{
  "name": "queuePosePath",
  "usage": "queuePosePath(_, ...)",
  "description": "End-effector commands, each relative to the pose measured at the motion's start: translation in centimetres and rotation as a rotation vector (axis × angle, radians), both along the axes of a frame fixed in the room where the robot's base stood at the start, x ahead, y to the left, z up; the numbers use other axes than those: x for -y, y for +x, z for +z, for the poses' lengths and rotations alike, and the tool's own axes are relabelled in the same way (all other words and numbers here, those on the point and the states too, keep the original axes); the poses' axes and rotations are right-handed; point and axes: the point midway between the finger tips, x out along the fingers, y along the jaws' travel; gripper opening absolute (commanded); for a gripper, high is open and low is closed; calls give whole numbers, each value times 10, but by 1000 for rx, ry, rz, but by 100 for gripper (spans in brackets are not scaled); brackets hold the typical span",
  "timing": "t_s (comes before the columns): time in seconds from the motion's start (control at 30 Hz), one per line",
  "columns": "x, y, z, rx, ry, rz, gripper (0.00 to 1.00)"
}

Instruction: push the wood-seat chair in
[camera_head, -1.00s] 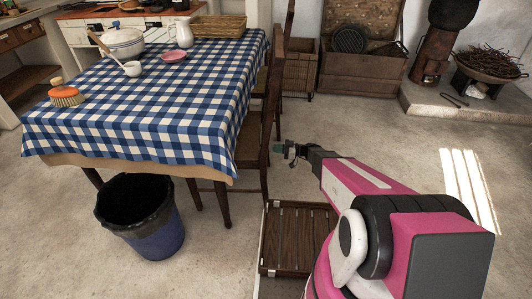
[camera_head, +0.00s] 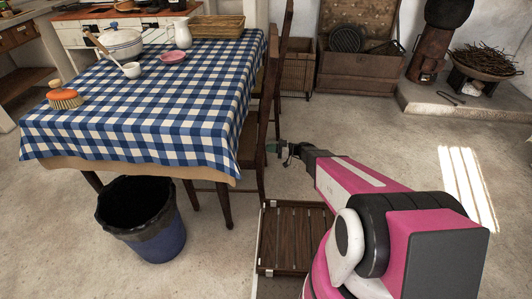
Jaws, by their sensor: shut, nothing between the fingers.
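The wood-seat chair (camera_head: 247,140) is dark brown and stands at the right side of the table (camera_head: 140,105). Its seat is partly under the blue-and-white checked cloth, and its back rises along the table's right edge. My gripper (camera_head: 277,148) is shut and empty, just right of the chair's back at about seat height. It is small in the picture, and I cannot tell whether it touches the chair. My arm reaches in from the lower right. The chair's far legs are partly hidden.
A blue bin (camera_head: 150,235) with a black liner stands before the table. A slatted wooden piece (camera_head: 296,237) lies low beside my arm. A second chair (camera_head: 285,38) is farther back. Open floor lies right of the chairs, up to the chest (camera_head: 356,72).

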Motion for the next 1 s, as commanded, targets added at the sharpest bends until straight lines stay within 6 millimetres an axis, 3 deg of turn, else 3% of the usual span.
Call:
queuePosePath(0.6, 79, -2, 0, 0, 0, -1, 0)
queuePosePath(1.0, 87, -4, 2, -11, -9, 4, 0)
